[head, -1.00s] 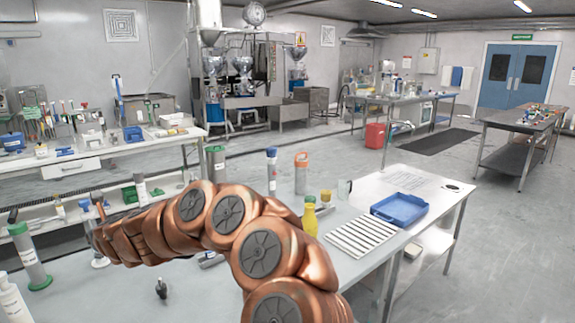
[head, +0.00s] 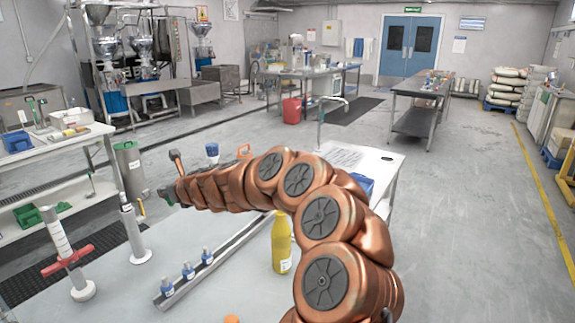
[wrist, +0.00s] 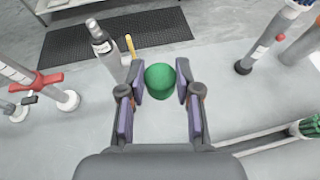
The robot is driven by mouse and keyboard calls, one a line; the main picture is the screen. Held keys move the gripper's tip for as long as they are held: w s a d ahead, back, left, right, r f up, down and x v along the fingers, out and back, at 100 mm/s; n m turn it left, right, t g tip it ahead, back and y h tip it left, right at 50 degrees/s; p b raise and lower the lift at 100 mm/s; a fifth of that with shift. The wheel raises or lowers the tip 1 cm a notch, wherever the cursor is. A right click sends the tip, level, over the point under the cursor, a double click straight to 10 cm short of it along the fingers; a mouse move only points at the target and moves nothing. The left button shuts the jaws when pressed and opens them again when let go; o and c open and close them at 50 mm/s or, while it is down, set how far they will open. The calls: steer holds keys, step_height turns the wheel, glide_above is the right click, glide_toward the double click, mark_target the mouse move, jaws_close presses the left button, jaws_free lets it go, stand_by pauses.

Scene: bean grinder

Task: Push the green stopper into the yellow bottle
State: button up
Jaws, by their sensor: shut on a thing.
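The yellow bottle (head: 282,243) stands upright on the worktop, just left of my arm in the head view. Its neck points up and no green shows on it. The wrist view shows the green stopper (wrist: 160,82) as a round green piece between my fingers. My gripper (wrist: 161,85) is shut on it. In the head view my arm reaches out to the left, with its end well left of the bottle. The yellow bottle does not show in the wrist view.
A pump with a red handle (head: 68,258) and a grey upright tool (head: 133,230) stand further left. An orange round thing (head: 232,319) shows at the bottom edge. Worktop between them is clear.

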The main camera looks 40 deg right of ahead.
steer(key=s+d+r+n+g+y+p, duration=0.1)
steer(key=s+d+r+n+y+p, duration=0.25)
steer(key=d, duration=0.45)
steer(key=s+d+r+n+g+y+p, duration=0.1)
steer(key=s+d+r+n+y+p, duration=0.2)
steer(key=d, duration=0.4)
steer(key=s+d+n+g+y+p, duration=0.1)
steer(key=s+d, duration=0.3)
steer(key=s, duration=0.4)
steer(key=s+d+n+g+y+p, duration=0.1)
steer(key=s+d+g+p, duration=0.1)
steer(key=s+d, duration=0.2)
steer(key=s+r, duration=0.1)
steer(key=s, duration=0.2)
steer(key=shift+s+d+p, duration=0.3)
steer(key=shift+s+d, duration=0.1)
steer(key=shift+d+p, duration=0.1)
steer(key=shift+p, duration=0.3)
steer(key=shift+f+b, duration=1)
steer(key=shift+f, duration=1.9)
steer(key=shift+p, duration=0.9)
